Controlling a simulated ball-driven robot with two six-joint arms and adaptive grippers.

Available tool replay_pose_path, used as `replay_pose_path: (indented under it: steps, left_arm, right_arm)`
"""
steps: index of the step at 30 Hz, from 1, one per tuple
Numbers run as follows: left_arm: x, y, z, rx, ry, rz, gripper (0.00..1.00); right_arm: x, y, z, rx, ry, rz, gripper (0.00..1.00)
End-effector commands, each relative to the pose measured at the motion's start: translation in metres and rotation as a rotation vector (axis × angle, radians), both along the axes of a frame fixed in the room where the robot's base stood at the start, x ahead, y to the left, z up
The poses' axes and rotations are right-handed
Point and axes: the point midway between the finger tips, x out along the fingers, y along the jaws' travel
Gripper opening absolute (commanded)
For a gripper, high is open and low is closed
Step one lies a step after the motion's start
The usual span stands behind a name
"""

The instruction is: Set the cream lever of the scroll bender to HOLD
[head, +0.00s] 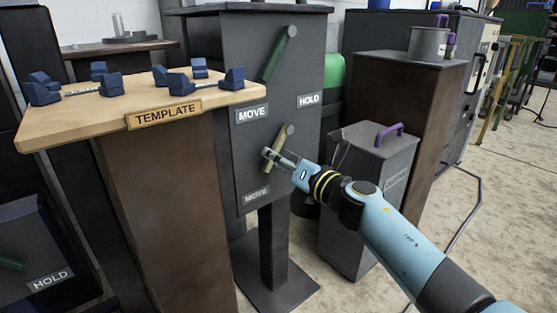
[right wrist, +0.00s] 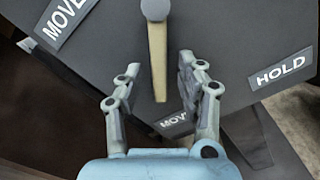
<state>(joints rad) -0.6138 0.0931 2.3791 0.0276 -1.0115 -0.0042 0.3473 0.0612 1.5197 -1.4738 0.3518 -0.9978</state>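The scroll bender's dark upright panel (head: 240,150) stands in the middle of the head view. The cream lever (head: 282,139) is on its face, slanting from a round grey upper end down to the left. Its lower end is near the lower MOVE label (head: 257,196); the HOLD label (head: 309,100) is higher and to the right. My right gripper (head: 268,157) is at the lever's lower part. In the right wrist view, the cream lever (right wrist: 158,60) lies between the open fingers (right wrist: 157,72), with gaps on both sides. My left gripper is not in view.
A green lever (head: 279,53) is higher on the panel, above another MOVE label (head: 252,114). A wooden TEMPLATE table (head: 120,108) with blue blocks stands close on the left. A grey bin (head: 365,190) with a purple handle stands right of the panel. Floor is clear at far right.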

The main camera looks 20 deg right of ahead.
Motion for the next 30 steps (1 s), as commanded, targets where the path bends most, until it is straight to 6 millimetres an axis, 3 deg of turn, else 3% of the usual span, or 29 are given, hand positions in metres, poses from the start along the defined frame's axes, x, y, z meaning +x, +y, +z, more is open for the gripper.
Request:
replay_pose_path:
  steps: [8, 18, 30]
  left_arm:
    - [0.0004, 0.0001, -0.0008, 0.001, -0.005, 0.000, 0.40]
    - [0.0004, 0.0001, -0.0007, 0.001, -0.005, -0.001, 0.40]
    - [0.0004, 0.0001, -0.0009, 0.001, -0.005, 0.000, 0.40]
  right_arm:
    - [0.0022, 0.0009, 0.0002, 0.000, 0.000, 0.000, 0.38]
    - [0.0020, 0.0007, 0.0001, 0.000, 0.000, 0.000, 0.00]
    - [0.0019, 0.0005, -0.0003, -0.002, 0.000, -0.001, 0.00]
